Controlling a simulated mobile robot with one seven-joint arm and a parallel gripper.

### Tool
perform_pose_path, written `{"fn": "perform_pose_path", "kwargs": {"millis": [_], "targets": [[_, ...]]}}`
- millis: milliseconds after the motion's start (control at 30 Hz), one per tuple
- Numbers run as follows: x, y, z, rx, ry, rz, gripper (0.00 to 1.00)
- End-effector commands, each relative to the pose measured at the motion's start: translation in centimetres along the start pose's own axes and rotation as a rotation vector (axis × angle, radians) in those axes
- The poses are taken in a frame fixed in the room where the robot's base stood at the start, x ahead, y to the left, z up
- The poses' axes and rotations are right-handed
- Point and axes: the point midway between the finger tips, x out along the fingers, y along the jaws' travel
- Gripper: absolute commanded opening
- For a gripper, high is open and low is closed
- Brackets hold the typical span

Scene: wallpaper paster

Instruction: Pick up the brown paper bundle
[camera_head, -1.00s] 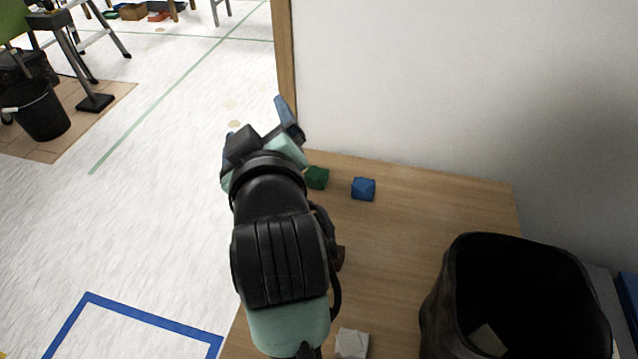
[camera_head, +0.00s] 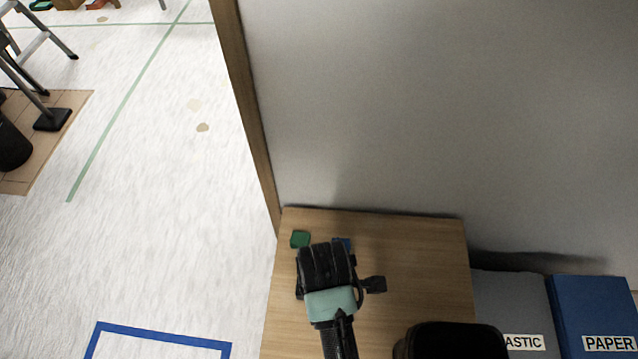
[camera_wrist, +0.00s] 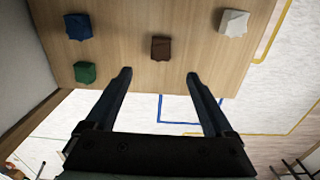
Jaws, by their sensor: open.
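The brown paper bundle (camera_wrist: 160,48) is a small dark brown block on the wooden table, seen in the wrist view between and beyond my fingertips. My gripper (camera_wrist: 157,75) is open and empty, its two fingers spread on either side of the bundle's line without touching it. In the head view my arm covers the middle of the table, and the brown bundle and my fingertips are hidden there.
On the table (camera_head: 420,260) are a green bundle (camera_head: 300,239), a blue bundle (camera_head: 342,243) and a white bundle (camera_wrist: 233,22). A black bin (camera_head: 455,340) stands at the front right. Bins labelled plastic (camera_head: 510,300) and paper (camera_head: 600,310) are farther right. A wall bounds the back.

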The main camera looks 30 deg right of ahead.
Motion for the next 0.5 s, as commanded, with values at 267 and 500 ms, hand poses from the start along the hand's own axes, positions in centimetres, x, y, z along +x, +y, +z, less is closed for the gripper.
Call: {"fn": "perform_pose_path", "kwargs": {"millis": [267,500], "targets": [[5.0,-0.2,0.1,-0.002,-0.003,-0.009,0.88],[7.4,-0.1,0.1,-0.002,-0.001,-0.004,0.88]]}}
